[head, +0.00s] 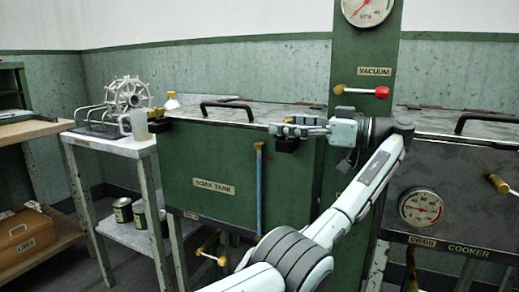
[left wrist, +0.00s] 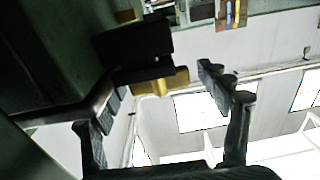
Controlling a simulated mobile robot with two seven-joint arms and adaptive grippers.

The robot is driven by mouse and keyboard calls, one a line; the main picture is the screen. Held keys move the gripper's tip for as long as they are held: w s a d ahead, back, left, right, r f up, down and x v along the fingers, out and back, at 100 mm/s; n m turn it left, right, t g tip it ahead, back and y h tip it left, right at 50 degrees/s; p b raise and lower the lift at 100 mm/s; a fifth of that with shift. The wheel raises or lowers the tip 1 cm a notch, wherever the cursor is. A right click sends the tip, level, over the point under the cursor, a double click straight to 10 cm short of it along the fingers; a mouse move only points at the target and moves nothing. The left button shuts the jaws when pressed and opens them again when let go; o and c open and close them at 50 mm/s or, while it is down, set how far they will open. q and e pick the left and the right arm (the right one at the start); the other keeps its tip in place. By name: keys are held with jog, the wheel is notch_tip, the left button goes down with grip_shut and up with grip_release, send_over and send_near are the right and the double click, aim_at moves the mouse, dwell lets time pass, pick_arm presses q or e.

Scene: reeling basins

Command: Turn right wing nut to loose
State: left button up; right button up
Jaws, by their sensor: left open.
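The green soak tank (head: 225,165) stands in the middle of the head view with its lid down. My left gripper (head: 282,128) is at the tank's upper right front, its fingers pointing left. A dark clamp block (head: 287,146) shows just under the fingers; the right wing nut is hidden there by the gripper. In the left wrist view, the brass wing nut (left wrist: 163,84) sits below the dark block (left wrist: 135,48). My left gripper (left wrist: 160,86) is open, with one finger on each side of the nut; contact is not clear. My right gripper is in neither view.
A green column with a vacuum lever (head: 360,91) rises behind my wrist. The cooker (head: 450,180) is at the right. A lid handle (head: 228,105) stands on the tank. A side table (head: 110,143) with a reel and a jar is at the left.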

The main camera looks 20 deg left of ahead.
pick_arm(q)
jog(key=shift+m+t, duration=0.4)
jog(key=shift+t, duration=0.2)
